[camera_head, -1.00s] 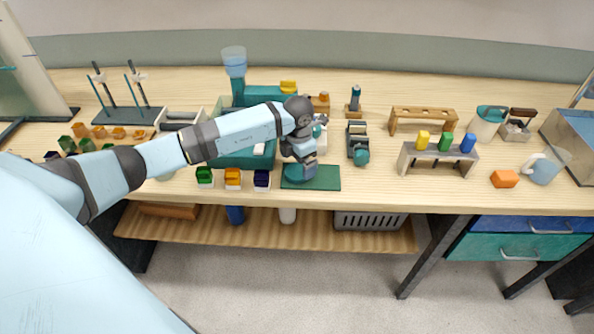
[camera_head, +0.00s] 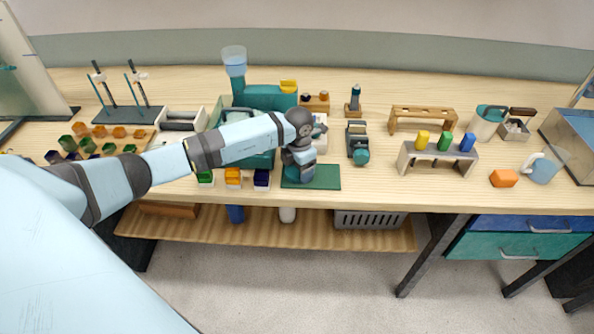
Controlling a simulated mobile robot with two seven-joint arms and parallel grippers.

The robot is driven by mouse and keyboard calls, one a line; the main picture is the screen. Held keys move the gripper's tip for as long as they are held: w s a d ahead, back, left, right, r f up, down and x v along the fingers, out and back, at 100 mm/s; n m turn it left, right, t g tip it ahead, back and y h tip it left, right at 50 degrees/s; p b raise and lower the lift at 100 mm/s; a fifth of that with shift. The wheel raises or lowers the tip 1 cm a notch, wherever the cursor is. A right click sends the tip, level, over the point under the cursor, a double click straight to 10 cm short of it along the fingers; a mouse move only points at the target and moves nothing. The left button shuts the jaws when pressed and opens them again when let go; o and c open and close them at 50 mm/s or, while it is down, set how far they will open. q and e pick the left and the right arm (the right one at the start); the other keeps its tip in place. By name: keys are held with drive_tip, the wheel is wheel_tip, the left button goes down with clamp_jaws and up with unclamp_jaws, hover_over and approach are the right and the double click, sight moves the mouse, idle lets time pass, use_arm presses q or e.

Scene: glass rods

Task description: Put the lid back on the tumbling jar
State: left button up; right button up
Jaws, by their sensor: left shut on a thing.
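My left gripper (camera_head: 299,170) points down over the dark green mat (camera_head: 325,178) at the bench's front edge. It is shut on a small teal piece, which looks like the lid; the fingers and wrist hide most of it. I cannot tell whether the piece touches the mat. A dark roller-like device with a teal round end (camera_head: 361,157) stands to the right of the gripper, apart from it. It may hold the tumbling jar, but this is too small to tell. My right gripper is not in view.
A teal machine with a clear hopper (camera_head: 234,60) stands behind my left arm. Colored blocks in small holders (camera_head: 232,177) sit left of the mat. A grey rack (camera_head: 438,160) with three colored pieces stands at right. Bare bench lies between the mat and the rack.

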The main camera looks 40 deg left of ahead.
use_arm(q)
drive_tip(key=shift+r, duration=0.1)
wheel_tip(320, 180, up, 20)
drive_tip(key=b, duration=0.1)
idle(0.4)
idle(0.4)
drive_tip(key=d+f+m, duration=0.1)
drive_tip(key=d+m, duration=0.3)
drive_tip(key=m, duration=0.6)
drive_tip(key=s+d+f+m, duration=0.1)
drive_tip(key=d+m, duration=0.3)
drive_tip(key=m, duration=0.7)
drive_tip(key=d+f+m, duration=0.2)
drive_tip(key=d+m, duration=0.2)
drive_tip(key=m, duration=0.7)
drive_tip(key=shift+s+d+f, duration=0.15)
drive_tip(key=shift+s, duration=0.05)
